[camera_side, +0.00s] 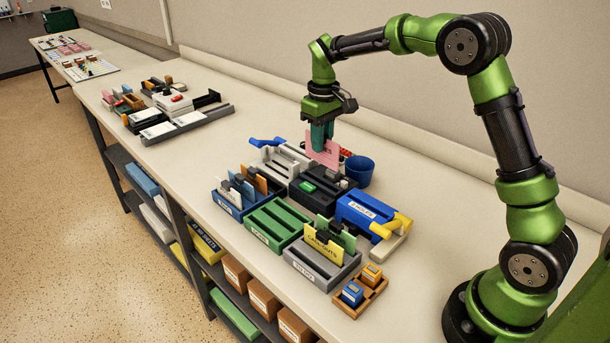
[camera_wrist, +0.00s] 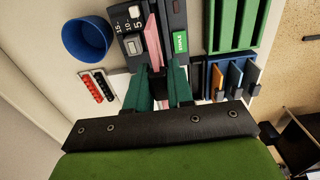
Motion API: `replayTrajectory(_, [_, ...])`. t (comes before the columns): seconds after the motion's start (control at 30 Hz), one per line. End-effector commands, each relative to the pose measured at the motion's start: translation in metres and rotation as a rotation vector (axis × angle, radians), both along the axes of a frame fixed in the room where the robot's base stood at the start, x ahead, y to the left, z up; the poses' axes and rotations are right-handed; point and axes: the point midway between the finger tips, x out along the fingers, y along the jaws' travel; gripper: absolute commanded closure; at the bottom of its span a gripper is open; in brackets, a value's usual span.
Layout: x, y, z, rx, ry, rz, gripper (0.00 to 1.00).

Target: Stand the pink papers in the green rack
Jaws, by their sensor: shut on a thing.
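My gripper (camera_side: 321,133) is shut on the pink papers (camera_side: 326,154), which hang upright below the teal fingers. In the wrist view the pink papers (camera_wrist: 152,42) show as a thin edge running up from between the fingertips (camera_wrist: 158,72). They are over or at the slot of a black desk machine (camera_side: 325,190) with a green label; I cannot tell whether their lower edge is inside it. The green rack (camera_side: 278,223) stands nearer the table's front edge, its long slots empty. It also shows at the upper right of the wrist view (camera_wrist: 237,22).
A blue rack (camera_side: 232,200) with cards stands left of the green rack, a grey rack (camera_side: 320,268) with yellow and green folders to its right. A blue cup (camera_side: 359,171), a blue punch (camera_side: 365,212) with a yellow handle and a white machine (camera_side: 280,160) crowd the black machine.

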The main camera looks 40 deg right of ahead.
Motion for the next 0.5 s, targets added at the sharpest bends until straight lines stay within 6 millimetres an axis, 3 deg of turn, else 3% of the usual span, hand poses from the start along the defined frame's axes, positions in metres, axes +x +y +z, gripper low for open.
replayTrajectory(0.13, [0.001,0.028,0.007,0.002,0.009,0.057,1.00])
replayTrajectory(0.33, [-0.003,0.088,-0.010,0.002,0.019,0.095,1.00])
replayTrajectory(0.5, [-0.005,0.112,-0.023,0.000,0.009,0.038,1.00])
